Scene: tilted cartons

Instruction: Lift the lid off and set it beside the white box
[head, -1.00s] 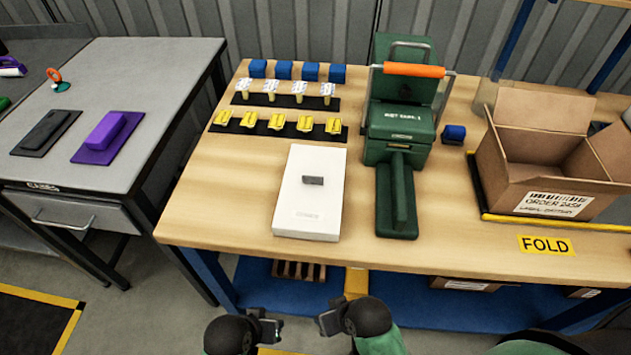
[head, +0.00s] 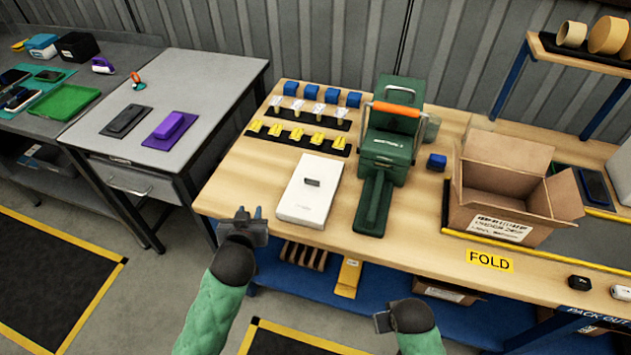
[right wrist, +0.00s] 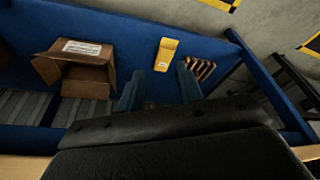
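The white box (head: 300,206) lies flat on the wooden bench in the head view, its lid on top. A small dark grey handle (head: 312,182) stands on the lid. The seam between lid and box is too small to make out. My left gripper (head: 243,218) is open and empty, in front of the bench edge and to the left of the box. My right gripper (head: 382,322) is low in front of the bench, right of the box and apart from it. Its fingers stand apart and empty in the right wrist view (right wrist: 158,90).
A green press (head: 388,150) stands close to the right of the box. Black strips with yellow pieces (head: 297,136) lie behind it. An open carton (head: 500,205) stands farther right. Bare wood is free left of the box (head: 245,185).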

